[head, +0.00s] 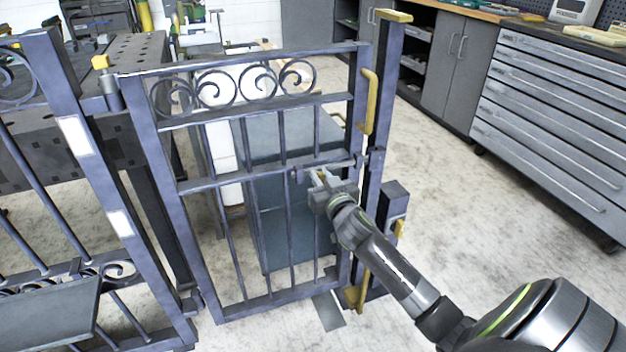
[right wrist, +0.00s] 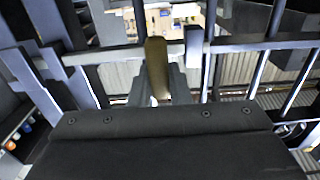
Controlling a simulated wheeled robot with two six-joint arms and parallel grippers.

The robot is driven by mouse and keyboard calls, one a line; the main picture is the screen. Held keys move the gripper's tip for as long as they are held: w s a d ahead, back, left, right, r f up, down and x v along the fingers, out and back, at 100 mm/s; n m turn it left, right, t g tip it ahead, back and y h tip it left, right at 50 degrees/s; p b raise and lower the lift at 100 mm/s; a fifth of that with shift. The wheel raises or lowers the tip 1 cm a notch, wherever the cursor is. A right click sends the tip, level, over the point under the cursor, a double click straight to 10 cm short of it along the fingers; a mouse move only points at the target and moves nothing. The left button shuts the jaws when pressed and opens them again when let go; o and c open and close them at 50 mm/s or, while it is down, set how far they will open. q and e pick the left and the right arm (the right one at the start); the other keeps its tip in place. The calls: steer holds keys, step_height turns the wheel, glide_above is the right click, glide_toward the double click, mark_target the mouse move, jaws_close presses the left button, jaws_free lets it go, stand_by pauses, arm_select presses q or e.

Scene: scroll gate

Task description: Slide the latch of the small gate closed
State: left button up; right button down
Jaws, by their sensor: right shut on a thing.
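The small gate (head: 237,187) is a dark blue-grey metal frame with scrolls and upright bars. Its latch bar (head: 338,164) runs level along the right part of the middle rail, towards a bracket (head: 376,158) on the right post (head: 379,95). I cannot tell whether the bar's end sits inside this bracket. My right gripper (head: 321,182) is at the latch, just below the bar. In the right wrist view its fingers (right wrist: 158,88) are shut on the brass-coloured latch handle (right wrist: 156,56), which stands up between them. My left gripper is not in view.
A fixed fence panel (head: 75,150) with white patches stands left of the gate. A dark perforated table (head: 135,62) is behind it. A grey drawer cabinet (head: 550,110) stands at the right. The floor (head: 455,190) between gate and cabinet is clear.

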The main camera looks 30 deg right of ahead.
steer(key=shift+d, duration=0.15)
steer(key=c, duration=1.7)
jaws_free()
steer(key=o, duration=0.3)
steer(key=shift+s+d, duration=0.15)
steer(key=shift+d, duration=0.05)
steer(key=shift+o, duration=0.2)
steer(key=shift+a, duration=0.15)
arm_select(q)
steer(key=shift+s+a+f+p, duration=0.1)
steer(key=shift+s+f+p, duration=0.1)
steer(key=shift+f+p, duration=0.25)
arm_select(e)
steer(key=v, duration=1.7)
steer(key=shift+s, duration=0.15)
